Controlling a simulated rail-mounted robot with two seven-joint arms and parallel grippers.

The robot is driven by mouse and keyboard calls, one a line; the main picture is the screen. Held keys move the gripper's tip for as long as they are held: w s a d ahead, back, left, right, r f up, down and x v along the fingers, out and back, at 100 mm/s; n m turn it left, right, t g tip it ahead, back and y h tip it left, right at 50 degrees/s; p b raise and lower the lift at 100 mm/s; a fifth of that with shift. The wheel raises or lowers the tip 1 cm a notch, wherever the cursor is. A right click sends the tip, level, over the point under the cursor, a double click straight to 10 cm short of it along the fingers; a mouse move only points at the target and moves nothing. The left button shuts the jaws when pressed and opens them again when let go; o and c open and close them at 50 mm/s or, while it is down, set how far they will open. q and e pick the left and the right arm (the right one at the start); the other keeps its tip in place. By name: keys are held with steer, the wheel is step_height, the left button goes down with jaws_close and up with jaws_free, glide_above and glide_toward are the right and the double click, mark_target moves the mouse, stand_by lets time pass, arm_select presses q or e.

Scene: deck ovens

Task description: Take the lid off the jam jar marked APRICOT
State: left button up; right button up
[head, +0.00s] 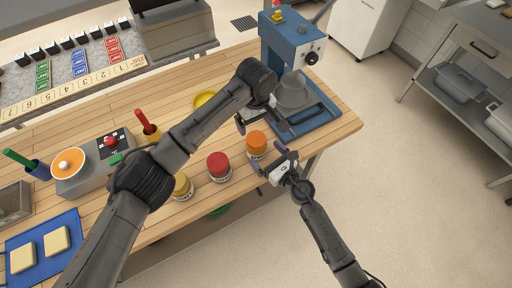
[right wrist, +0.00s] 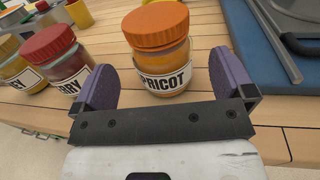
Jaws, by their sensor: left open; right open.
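The APRICOT jar (right wrist: 165,78) stands upright on the wooden table with its orange lid (right wrist: 159,24) on; in the head view its orange lid (head: 256,139) shows near the table's front edge. My right gripper (head: 270,160) is open at the jar's near side. In the right wrist view its purple finger pads (right wrist: 160,80) stand either side of the lower jar; contact cannot be told. My left gripper (head: 256,116) is open, above and behind the jar, near the mixer.
A red-lidded jar (head: 219,166) and a yellow-lidded jar (head: 182,186) stand to the left along the front edge. A blue mixer (head: 283,50) with a bowl stands behind right. A yellow dish (head: 204,100) lies behind my left arm.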

steer(key=shift+x, duration=2.7)
steer(key=shift+c, duration=0.3)
